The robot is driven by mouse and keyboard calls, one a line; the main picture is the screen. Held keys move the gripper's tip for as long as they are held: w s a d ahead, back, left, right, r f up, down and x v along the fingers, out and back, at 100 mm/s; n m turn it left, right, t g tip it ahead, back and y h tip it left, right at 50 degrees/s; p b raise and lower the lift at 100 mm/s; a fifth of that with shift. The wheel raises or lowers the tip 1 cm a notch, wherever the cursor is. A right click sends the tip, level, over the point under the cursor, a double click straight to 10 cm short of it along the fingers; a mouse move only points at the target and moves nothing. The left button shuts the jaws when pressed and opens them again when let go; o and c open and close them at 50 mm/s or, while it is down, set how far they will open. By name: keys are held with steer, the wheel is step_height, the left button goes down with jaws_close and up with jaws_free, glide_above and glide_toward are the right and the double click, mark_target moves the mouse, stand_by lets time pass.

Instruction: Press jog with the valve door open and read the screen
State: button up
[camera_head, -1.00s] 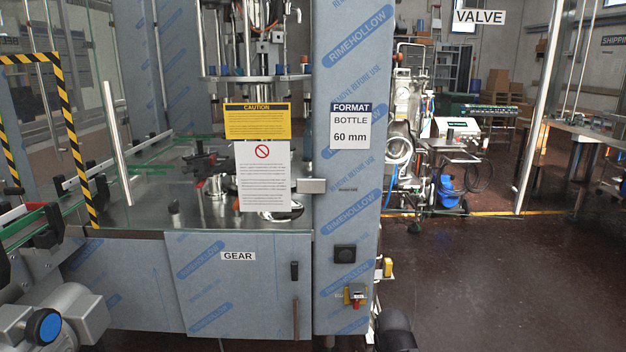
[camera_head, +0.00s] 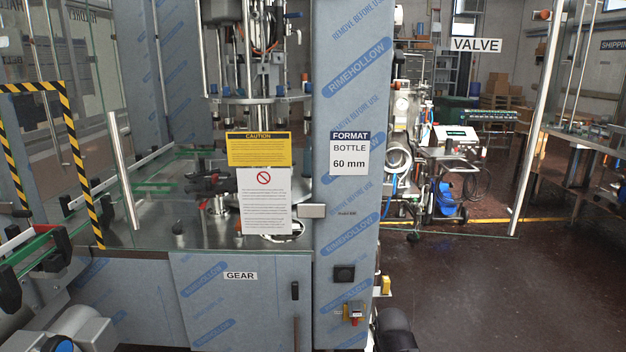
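The glass door marked VALVE (camera_head: 476,45) stretches right from the wrapped column, with a long upright metal handle (camera_head: 535,125) at its far edge. It looks swung out, but its hinge side is unclear. No control reads as jog. A yellow box (camera_head: 386,285) sits at the column's right side.
A GEAR door (camera_head: 240,276) with a dark handle is below the machine deck. Caution and prohibition sheets (camera_head: 264,200) hang on the front glass. Dark floor (camera_head: 470,290) is clear at right.

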jaws_close()
stand_by(1.1)
